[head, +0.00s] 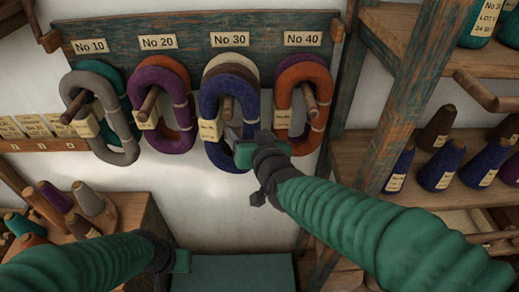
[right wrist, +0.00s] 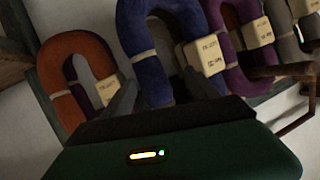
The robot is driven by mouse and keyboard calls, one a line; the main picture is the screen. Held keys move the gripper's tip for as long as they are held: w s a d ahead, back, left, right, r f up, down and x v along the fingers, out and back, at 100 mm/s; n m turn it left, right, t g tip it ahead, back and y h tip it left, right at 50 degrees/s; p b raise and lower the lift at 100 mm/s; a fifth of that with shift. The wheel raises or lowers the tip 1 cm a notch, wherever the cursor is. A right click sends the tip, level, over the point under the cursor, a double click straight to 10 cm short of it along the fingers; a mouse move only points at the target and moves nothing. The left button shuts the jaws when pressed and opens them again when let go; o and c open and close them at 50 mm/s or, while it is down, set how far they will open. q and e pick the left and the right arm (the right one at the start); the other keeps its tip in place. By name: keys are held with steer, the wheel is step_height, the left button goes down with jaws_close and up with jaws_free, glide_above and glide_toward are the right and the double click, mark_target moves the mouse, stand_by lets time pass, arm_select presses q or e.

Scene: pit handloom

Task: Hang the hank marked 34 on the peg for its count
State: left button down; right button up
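A blue hank (head: 212,113) hangs on the peg under the No 30 label (head: 229,39), in front of a pale and brown hank (head: 231,62). Its tag (head: 208,130) is too small to read surely, so I cannot confirm 34. My right gripper (head: 232,139) is at the hank's lower right side. In the right wrist view, its dark fingers stand apart, with part of the blue hank (right wrist: 156,60) between or just beyond them. Contact is unclear. My left gripper (head: 181,261) is low in the head view, its fingers not clearly visible.
Grey and teal hanks hang under No 10 (head: 89,46), purple under No 20 (head: 157,41), orange and purple under No 40 (head: 303,38). A wooden shelf post (head: 395,110) and cones stand at right. A cone stand (head: 120,205) is at lower left.

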steer(key=p+v, duration=0.5)
steer(key=v, duration=0.8)
steer(key=s+d+f+g+b, duration=0.15)
steer(key=f+b, duration=0.25)
steer(key=f, duration=0.4)
steer(key=d+f+g+h+b, duration=0.1)
steer(key=d+f+g+b, duration=0.15)
steer(key=f, duration=0.55)
steer(key=d+f+g+b, duration=0.15)
steer(key=f+b, duration=0.25)
steer(key=f, duration=0.4)
steer(key=s+d+f+g+h+b, duration=0.1)
steer(key=s+d+f+b, duration=0.3)
steer(key=f, duration=0.5)
steer(key=s+d+f+g+h+b, duration=0.1)
steer(key=s+d+f+g+b, duration=0.3)
steer(key=d+f, duration=0.3)
step_height(320, 180, down, 2)
steer(key=shift+s+d+f+m+h, duration=0.1)
steer(key=shift+s+d+m+h, duration=0.25)
steer(key=shift+s, duration=0.2)
steer(key=shift+a, duration=0.1)
